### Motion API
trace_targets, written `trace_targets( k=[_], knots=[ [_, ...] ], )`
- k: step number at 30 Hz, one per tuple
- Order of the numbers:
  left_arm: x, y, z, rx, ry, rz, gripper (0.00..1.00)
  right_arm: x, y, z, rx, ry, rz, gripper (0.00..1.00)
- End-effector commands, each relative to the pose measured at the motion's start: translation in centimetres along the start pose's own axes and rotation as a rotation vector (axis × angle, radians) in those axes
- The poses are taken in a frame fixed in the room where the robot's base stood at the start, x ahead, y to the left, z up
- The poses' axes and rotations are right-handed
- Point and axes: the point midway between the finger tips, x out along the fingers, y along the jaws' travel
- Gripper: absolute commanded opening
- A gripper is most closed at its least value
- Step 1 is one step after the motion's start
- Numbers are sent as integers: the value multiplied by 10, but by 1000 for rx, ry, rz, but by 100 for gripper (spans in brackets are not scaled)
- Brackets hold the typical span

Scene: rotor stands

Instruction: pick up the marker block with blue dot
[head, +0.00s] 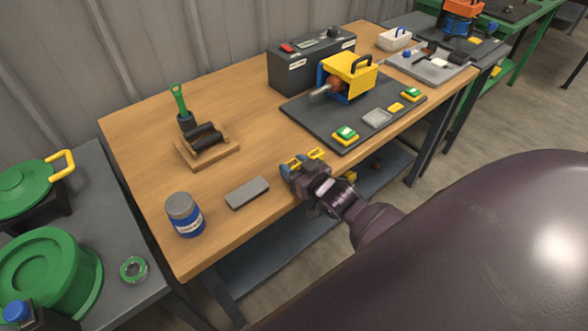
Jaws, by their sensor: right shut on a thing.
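My right gripper (304,160) is at the front edge of the wooden table, right of a flat grey bar. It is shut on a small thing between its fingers. Yellow and blue patches show at the fingertips, but I cannot tell which belong to the held thing. No blue dot can be made out there, so I cannot confirm that it is the marker block. My left gripper is not in view.
The grey bar (247,192) and a blue jar (184,215) stand near the front edge of the table (137,140). A roller stand (206,146) is behind them. A dark board (318,121) with a yellow machine (347,75) is at the right. Bare wood lies between.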

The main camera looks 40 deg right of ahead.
Motion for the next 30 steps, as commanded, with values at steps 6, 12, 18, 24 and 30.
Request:
trace_targets(
  k=[6,12,18,24,30],
  knots=[
    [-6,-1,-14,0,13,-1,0,-8,0,-52,-2,9,-2,23],
    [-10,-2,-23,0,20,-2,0,-16,0,-104,-2,8,-2,23],
    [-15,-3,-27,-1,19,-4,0,-22,0,-148,-2,8,-1,23],
    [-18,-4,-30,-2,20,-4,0,-26,0,-173,-2,4,0,23],
    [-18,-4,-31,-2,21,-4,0,-28,0,-183,-1,2,0,23]
  ],
)
